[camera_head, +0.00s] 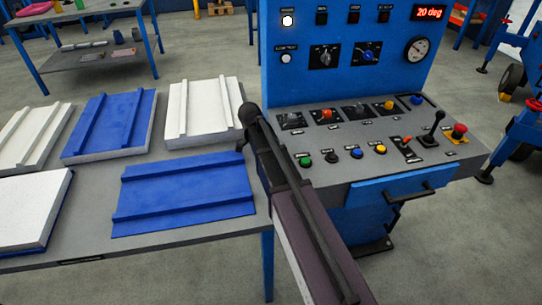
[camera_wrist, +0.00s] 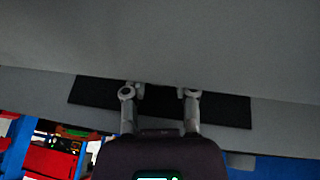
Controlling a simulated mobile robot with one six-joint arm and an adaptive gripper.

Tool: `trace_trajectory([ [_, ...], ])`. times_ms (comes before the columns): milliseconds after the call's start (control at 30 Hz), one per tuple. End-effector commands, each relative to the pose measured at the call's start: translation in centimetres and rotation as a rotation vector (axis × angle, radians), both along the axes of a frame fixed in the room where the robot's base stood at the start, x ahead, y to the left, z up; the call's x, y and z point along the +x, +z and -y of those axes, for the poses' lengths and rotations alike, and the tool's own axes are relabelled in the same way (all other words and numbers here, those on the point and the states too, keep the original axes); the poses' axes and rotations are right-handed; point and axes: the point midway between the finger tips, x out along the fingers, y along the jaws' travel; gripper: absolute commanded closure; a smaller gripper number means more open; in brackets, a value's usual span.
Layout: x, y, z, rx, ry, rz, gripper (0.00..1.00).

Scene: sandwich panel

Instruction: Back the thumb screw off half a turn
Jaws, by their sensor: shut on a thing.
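My gripper (camera_wrist: 160,92) shows in the wrist view, its two grey fingers apart at a long dark strip (camera_wrist: 225,108) on a grey surface. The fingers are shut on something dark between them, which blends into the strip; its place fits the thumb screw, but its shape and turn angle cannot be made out. In the head view my arm crosses the middle of the picture, and my gripper and the thumb screw are not visible there.
A blue control console (camera_head: 350,215) with knobs, buttons, a lever and a red "20 deg" display (camera_head: 429,12) stands right of my arm. A grey table (camera_head: 190,245) with blue and white panels is at left.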

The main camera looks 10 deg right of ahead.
Motion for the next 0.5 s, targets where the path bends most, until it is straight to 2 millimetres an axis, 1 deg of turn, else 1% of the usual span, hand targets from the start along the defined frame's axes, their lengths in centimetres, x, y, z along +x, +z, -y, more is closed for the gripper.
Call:
trace_trajectory([
  [300, 0.21, -0.14, -0.01, 0.001, 0.000, -0.121, 1.00],
  [500, 0.07, -0.07, -0.02, 0.002, 0.001, -0.127, 1.00],
])
